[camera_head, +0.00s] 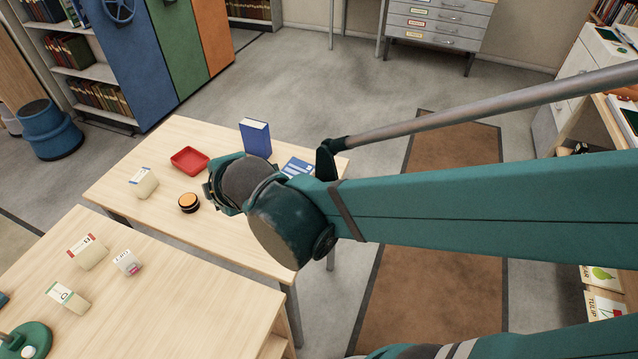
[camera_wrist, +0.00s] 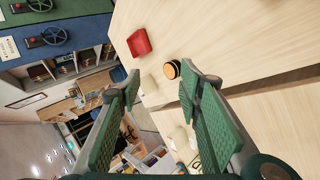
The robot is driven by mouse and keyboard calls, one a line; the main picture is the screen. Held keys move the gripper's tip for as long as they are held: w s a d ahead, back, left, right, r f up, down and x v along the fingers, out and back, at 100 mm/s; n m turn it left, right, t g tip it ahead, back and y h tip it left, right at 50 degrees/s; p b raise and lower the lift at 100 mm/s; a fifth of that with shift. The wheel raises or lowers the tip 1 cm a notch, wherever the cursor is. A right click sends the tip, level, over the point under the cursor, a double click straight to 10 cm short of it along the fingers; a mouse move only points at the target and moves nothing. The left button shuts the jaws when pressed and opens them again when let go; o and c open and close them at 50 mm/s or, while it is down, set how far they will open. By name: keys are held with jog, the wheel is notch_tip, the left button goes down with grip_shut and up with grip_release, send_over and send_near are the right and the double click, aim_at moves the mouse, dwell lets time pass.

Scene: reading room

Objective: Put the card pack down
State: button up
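My gripper (camera_wrist: 160,82) is open, with its two green fingers well apart and nothing between them. In the head view the gripper (camera_head: 214,190) is over the far table, mostly hidden behind my wrist. I cannot tell for sure which thing is the card pack. A small white box with a pink mark (camera_head: 127,263) stands on the near table. A flat blue and white item (camera_head: 297,167) lies on the far table beside the blue book, partly hidden by my arm.

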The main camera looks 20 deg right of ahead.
jog(key=s+d+r+m+g+h, duration=0.1)
jog(key=s+d+m, duration=0.6)
jog(key=d+m, duration=0.2)
jog(key=s+d+r+m+g+h, duration=0.1)
jog(key=s+d+m, duration=0.6)
jog(key=d, duration=0.5)
jog(key=m, duration=0.2)
jog(key=shift+s+d+r+m+g, duration=0.15)
jog(key=shift+s+r+m+g, duration=0.15)
jog(key=shift+m, duration=0.1)
jog(key=shift+o, duration=0.8)
